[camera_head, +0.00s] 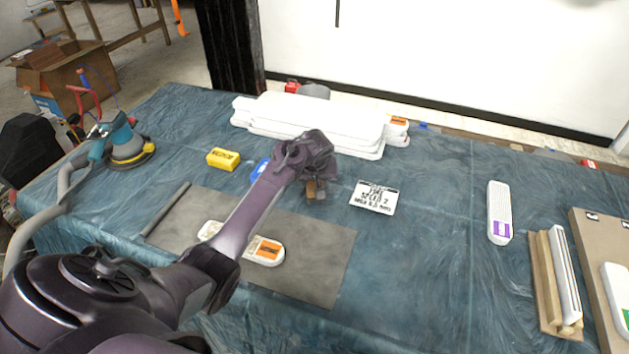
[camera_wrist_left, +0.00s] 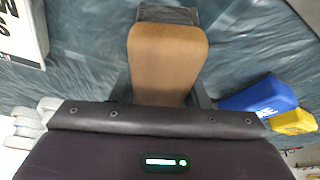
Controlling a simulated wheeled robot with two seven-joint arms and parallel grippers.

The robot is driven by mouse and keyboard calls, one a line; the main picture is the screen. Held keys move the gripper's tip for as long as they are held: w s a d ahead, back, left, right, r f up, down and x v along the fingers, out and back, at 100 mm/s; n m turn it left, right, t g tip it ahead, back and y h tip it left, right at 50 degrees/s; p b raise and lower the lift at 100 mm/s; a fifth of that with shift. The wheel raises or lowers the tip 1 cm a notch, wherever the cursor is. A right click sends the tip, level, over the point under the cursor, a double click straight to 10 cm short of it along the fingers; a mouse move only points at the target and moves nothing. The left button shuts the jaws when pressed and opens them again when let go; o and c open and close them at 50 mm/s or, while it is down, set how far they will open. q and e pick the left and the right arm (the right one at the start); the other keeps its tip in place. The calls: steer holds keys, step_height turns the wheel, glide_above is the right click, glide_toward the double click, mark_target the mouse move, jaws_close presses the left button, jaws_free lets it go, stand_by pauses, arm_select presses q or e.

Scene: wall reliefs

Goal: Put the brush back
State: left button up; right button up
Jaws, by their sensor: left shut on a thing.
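The brush (camera_head: 311,190) has a wooden body and a dark end. My left gripper (camera_head: 314,180) is shut on it, over the blue-covered table between a blue block and a white text card. In the left wrist view the brush's wooden body (camera_wrist_left: 167,60) lies between the fingers of the gripper (camera_wrist_left: 163,92), with its dark end at the top edge. The gap between brush and table cannot be judged. Most of the brush is hidden in the head view. My right gripper is not in view.
A blue block (camera_head: 260,168) and yellow block (camera_head: 223,159) lie left of the gripper, the text card (camera_head: 374,197) right. Stacked white slabs (camera_head: 310,118) lie behind. A grey mat (camera_head: 320,265) bears a white piece (camera_head: 268,251). A sander (camera_head: 127,146) stands far left. The centre-right cloth is clear.

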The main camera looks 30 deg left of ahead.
arm_select(q)
steer(key=shift+f, duration=0.25)
steer(key=o, duration=0.9)
steer(key=shift+d+f, duration=0.15)
steer(key=shift+s, duration=0.1)
steer(key=shift+s+f, duration=0.1)
steer(key=shift+a+r, duration=0.2)
steer(key=shift+r, duration=0.35)
steer(key=v, duration=1.1)
steer(key=shift+w, duration=0.2)
steer(key=shift+s+d+r, duration=0.1)
steer(key=shift+r, duration=0.4)
steer(key=shift+f, duration=0.1)
